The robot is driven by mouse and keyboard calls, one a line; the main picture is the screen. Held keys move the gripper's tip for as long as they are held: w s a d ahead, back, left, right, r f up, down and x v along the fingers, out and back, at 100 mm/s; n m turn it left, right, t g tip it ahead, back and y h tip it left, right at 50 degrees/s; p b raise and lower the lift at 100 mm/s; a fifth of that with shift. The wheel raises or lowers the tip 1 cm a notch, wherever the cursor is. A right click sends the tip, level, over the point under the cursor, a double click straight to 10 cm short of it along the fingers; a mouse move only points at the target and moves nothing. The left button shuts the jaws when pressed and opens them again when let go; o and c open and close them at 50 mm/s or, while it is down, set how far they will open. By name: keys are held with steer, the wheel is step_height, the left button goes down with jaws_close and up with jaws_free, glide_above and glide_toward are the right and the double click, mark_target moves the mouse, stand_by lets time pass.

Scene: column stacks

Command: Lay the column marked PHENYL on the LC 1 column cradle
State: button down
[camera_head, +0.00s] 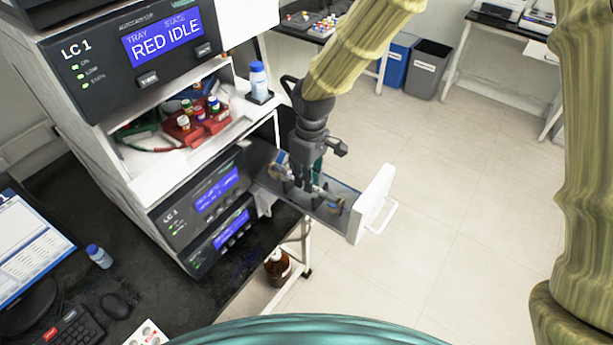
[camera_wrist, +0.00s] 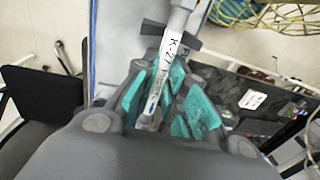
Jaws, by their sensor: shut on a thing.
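In the wrist view a slim white column (camera_wrist: 174,45) with dark handwriting, partly readable as "K-27 P", runs between the teal-padded fingers of my gripper (camera_wrist: 165,92). The rest of its marking is hidden or too blurred to read. In the head view my gripper (camera_head: 303,187) points down into a pulled-out drawer (camera_head: 350,222) of the LC 1 stack.
The drawer has a white front with a handle (camera_head: 380,218). The floor right of the drawer is clear.

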steer(key=shift+f, duration=0.1)
stand_by(0.3)
steer(key=c, duration=1.4)
jaws_free()
steer(key=shift+w, duration=0.1)
steer(key=r, duration=1.2)
steer(key=shift+w+d, duration=0.4)
steer(key=shift+f, duration=0.15)
